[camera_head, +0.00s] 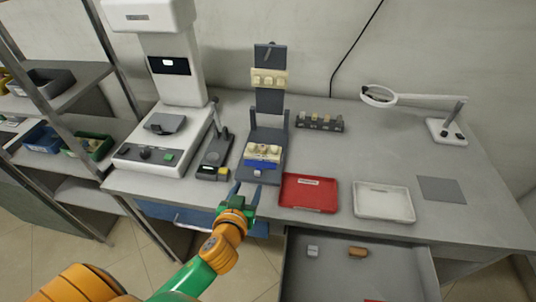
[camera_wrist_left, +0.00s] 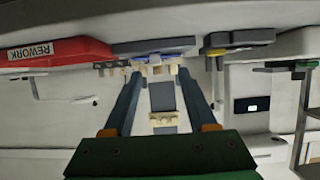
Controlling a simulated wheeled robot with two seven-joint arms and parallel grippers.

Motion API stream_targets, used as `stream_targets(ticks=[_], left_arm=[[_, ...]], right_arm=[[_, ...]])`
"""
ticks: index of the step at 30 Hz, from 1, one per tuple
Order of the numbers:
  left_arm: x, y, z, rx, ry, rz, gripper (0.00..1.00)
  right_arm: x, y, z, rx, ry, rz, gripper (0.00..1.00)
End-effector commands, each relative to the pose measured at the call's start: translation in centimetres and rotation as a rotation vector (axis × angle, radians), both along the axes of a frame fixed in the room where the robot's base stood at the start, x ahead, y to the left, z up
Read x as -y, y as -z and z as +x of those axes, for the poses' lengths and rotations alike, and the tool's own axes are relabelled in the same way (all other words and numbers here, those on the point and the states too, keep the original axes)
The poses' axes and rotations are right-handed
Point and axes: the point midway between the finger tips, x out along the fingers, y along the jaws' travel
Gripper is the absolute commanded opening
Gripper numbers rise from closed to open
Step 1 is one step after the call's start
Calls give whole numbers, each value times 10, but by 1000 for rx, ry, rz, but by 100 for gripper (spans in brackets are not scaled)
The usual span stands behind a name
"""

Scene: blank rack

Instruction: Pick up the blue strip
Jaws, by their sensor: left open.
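The blue strip (camera_head: 260,164) lies across the dark grey fixture (camera_head: 268,137), just in front of a row of cream blocks (camera_head: 263,151). In the left wrist view, which is upside down, the strip (camera_wrist_left: 165,43) is a thin blue band beyond the fingertips. My left gripper (camera_head: 247,188) is open and empty at the table's front edge, in front of the strip and a little to its left, apart from it. Its two fingers (camera_wrist_left: 159,73) show spread in the wrist view. My right gripper is not in view.
A red tray (camera_head: 309,205) and a white tray (camera_head: 384,213) are right of the fixture. A small dark device (camera_head: 213,158) and a white machine (camera_head: 150,152) stand left. An open drawer (camera_head: 330,274) is below the front edge. The table's right side is mostly clear.

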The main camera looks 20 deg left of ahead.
Motion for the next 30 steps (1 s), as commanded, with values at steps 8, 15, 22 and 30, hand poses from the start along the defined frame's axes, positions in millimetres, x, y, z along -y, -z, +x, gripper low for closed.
stream_targets(ticks=[8,15,22,30], left_arm=[[-4,6,32,10,-2,0,57],[-8,22,66,8,-2,-2,57],[-8,23,66,7,-1,-3,52],[-8,23,66,7,-1,-3,0]], right_arm=[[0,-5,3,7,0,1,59],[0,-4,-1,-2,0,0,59],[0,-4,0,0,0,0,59],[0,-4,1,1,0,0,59]])
